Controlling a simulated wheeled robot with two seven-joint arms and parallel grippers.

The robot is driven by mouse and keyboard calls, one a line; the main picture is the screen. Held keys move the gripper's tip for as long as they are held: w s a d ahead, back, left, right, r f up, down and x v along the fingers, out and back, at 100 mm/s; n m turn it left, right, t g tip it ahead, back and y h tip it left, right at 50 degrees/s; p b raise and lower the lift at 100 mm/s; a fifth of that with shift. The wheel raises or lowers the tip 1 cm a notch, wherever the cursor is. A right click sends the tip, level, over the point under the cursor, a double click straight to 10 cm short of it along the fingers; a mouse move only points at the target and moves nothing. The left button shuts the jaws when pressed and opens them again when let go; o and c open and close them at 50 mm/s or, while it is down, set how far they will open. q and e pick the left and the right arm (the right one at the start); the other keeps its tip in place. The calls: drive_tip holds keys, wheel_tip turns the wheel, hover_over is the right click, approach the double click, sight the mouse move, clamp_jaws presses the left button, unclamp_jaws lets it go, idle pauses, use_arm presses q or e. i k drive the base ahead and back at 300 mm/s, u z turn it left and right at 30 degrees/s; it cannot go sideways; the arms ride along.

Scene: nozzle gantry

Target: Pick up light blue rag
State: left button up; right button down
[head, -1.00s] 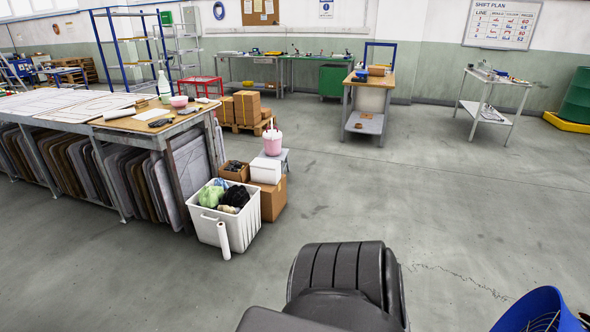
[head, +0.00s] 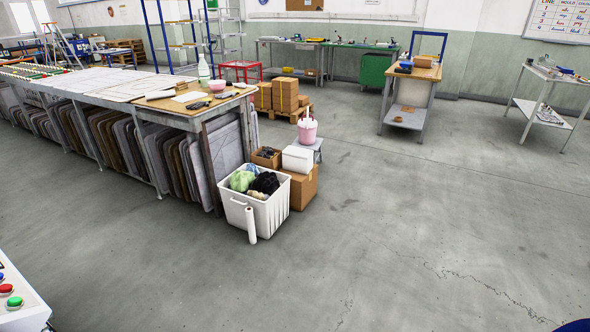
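I cannot make out a light blue rag for certain in the head view. A white bin (head: 262,217) on the floor holds bunched cloths, a green one (head: 241,181) and a black one (head: 265,183), with a paler piece near them. Neither of my grippers is in view.
A long workbench (head: 160,108) with panels below stands at left. A control panel (head: 20,300) is at lower left. The middle and right floor is clear.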

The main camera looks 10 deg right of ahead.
sight(251, 167)
drive_tip(key=u, duration=0.55)
drive_tip(key=k, duration=0.65)
drive_tip(key=z, duration=0.15)
drive_tip(key=i, duration=1.1)
drive_tip(key=z, duration=1.55)
drive_tip(key=i, duration=2)
drive_tip(key=z, duration=0.4)
drive_tip(key=i, duration=2.25)
drive_tip(key=u, duration=0.25)
drive_tip(key=i, duration=1.6)
drive_tip(key=u, duration=1.55)
drive_tip(key=i, duration=0.95)
drive_tip(key=u, duration=1.1)
